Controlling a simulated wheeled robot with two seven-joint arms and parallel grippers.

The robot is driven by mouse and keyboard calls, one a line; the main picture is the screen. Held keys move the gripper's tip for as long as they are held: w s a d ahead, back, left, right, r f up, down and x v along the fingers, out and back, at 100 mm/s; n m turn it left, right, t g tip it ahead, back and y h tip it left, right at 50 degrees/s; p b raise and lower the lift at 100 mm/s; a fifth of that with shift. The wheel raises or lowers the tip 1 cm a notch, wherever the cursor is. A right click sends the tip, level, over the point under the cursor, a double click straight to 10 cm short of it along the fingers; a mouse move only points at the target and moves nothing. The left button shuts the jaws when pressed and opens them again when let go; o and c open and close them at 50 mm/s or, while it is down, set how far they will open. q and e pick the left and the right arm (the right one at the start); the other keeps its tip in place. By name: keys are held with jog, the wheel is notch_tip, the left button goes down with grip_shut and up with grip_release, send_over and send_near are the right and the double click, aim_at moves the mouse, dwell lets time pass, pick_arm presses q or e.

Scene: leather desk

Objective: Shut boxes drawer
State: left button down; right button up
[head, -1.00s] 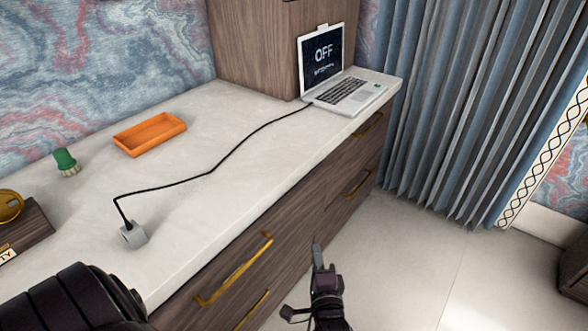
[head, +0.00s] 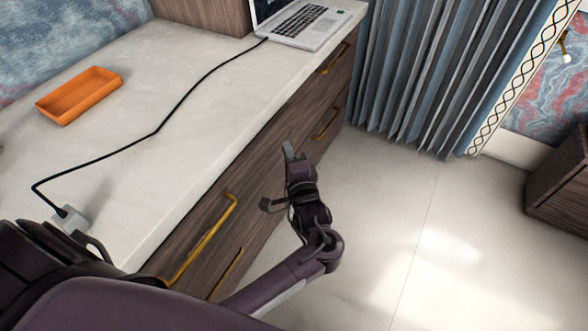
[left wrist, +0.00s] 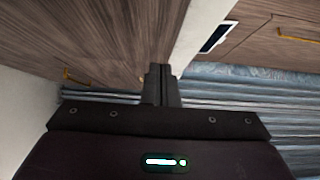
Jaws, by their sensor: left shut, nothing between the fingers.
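The desk has dark wood drawer fronts with gold handles. A near upper drawer (head: 190,215) carries a long handle (head: 205,240), with a lower handle (head: 228,272) under it. Two more handles, upper (head: 335,58) and lower (head: 325,122), are on the far drawers. The fronts look about flush; I cannot tell a small gap. My left gripper (head: 288,150) is shut and empty, in front of the drawer fronts between the near and far handles. In the left wrist view its fingertips (left wrist: 160,72) are together near the wood front (left wrist: 100,35). My right gripper is not in view.
On the white desktop (head: 170,100) are an orange tray (head: 78,95), a laptop (head: 305,22), and a black cable (head: 150,135) running to a grey plug block (head: 72,216). Curtains (head: 425,75) hang beyond the desk.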

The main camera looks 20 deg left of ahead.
aim_at(260, 147)
pick_arm(q)
jog(key=shift+w+a, duration=0.1)
jog(key=shift+a, duration=1.85)
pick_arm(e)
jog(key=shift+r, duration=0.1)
pick_arm(q)
jog(key=shift+a, duration=0.1)
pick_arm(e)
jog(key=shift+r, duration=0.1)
